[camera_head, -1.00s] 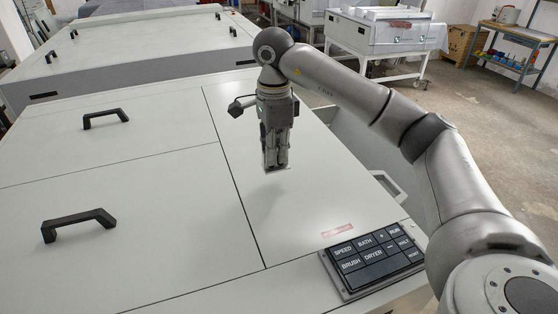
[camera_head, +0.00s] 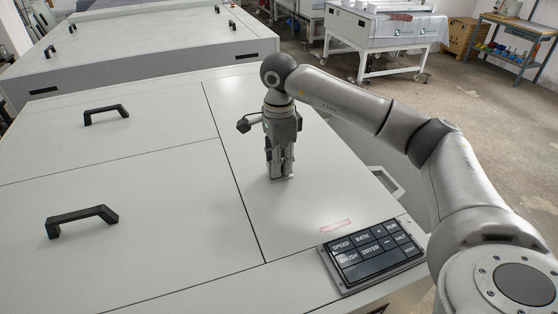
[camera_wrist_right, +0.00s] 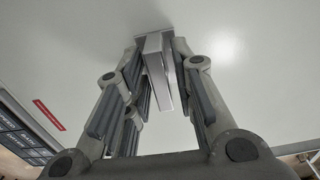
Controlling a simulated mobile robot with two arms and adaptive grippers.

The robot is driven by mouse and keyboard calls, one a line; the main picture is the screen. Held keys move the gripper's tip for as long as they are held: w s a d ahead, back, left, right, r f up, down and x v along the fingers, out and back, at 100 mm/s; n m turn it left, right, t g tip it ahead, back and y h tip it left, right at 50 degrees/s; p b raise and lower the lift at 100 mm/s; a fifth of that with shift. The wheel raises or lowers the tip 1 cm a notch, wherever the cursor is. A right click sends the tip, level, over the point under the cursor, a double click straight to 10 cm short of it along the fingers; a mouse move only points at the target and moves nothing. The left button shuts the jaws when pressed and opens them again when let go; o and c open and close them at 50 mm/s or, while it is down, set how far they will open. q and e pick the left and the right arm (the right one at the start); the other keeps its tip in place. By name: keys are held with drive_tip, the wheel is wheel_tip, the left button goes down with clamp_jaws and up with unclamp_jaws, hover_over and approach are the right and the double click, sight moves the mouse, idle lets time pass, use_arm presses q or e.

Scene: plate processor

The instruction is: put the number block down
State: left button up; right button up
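My right gripper (camera_head: 280,168) points straight down over the right-hand lid panel (camera_head: 310,200) of the white plate processor. Between its fingers is the number block (camera_wrist_right: 158,72), a thin grey metallic piece, seen in the right wrist view. The finger pads lie close along both sides of the block. In the head view the lower end of the block is at or just above the lid, with a dark shadow right by it. I cannot tell whether it touches. Any number on it is hidden. My left gripper is out of view.
A control panel (camera_head: 372,256) with black keys sits at the machine's front right, near a red label (camera_head: 336,226). Black handles (camera_head: 82,220) and (camera_head: 106,114) stand up from the left lids. The lid around the gripper is clear.

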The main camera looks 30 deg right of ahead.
drive_tip(key=shift+o, duration=0.3)
drive_tip(key=shift+r, duration=0.25)
wheel_tip(320, 180, up, 6)
drive_tip(key=shift+r+b, duration=0.15)
drive_tip(key=shift+b, duration=0.65)
drive_tip(key=shift+r+p, duration=0.45)
drive_tip(key=shift+r, duration=2.3)
